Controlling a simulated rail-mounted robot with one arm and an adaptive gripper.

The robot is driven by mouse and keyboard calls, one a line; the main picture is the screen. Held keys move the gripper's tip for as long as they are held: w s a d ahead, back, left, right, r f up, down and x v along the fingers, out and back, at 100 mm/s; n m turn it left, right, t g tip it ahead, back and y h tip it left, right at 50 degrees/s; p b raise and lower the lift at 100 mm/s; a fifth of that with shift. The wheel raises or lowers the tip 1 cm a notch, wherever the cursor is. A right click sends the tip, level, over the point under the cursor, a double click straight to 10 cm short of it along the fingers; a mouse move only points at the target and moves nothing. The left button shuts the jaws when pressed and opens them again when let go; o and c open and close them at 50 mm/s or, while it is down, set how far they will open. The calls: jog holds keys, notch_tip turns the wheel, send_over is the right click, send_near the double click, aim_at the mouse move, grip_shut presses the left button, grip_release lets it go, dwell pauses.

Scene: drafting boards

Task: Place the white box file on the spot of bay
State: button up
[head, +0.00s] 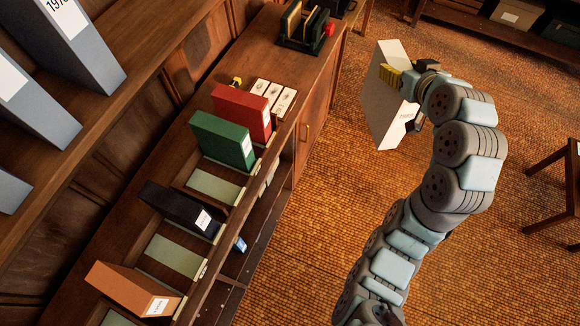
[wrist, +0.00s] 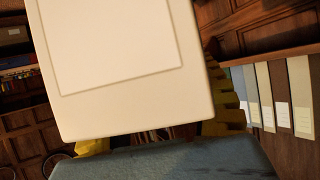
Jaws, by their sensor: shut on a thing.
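The white box file (head: 388,105) is held in the air over the carpet, to the right of the cabinet. It stands roughly upright and slightly tilted. My gripper (head: 411,86) is shut on its right edge, with a yellow finger pad showing. In the wrist view the white box file (wrist: 125,60) fills the upper middle, between yellow finger pads. The cabinet top (head: 165,196) has a row of bays with pale green pads. One bare pad (head: 216,187) lies between the green and black files, another (head: 176,256) between the black and orange files.
Red (head: 240,110), green (head: 222,142), black (head: 180,208) and orange (head: 134,288) box files stand along the row. Small white cards (head: 273,95) and a dark rack (head: 306,28) sit farther back. Grey files (head: 75,45) stand on a shelf at left. The carpet between is clear.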

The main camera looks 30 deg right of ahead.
jog(key=w+a+f+n+y, duration=0.1)
jog(key=w+a+n+y, duration=0.35)
jog(key=a, duration=0.95)
jog(key=w+a+f+n+y, duration=0.1)
jog(key=w+a+n+y, duration=0.1)
jog(key=w+a, duration=0.9)
jog(key=w+a+f+n+y, duration=0.1)
jog(key=w+a+n+y, duration=0.25)
jog(key=a, duration=1.35)
jog(key=a+f+b, duration=0.1)
jog(key=a+f, duration=0.1)
jog(key=f, duration=0.9)
jog(key=a+f+n+g+y+b, duration=0.1)
jog(key=a+f+b, duration=0.1)
jog(key=f, duration=0.9)
jog(key=shift+a+y, duration=0.3)
jog(key=shift+a, duration=0.55)
jog(key=shift+b, duration=0.3)
jog(key=o, duration=1.2)
jog(key=shift+f, duration=0.1)
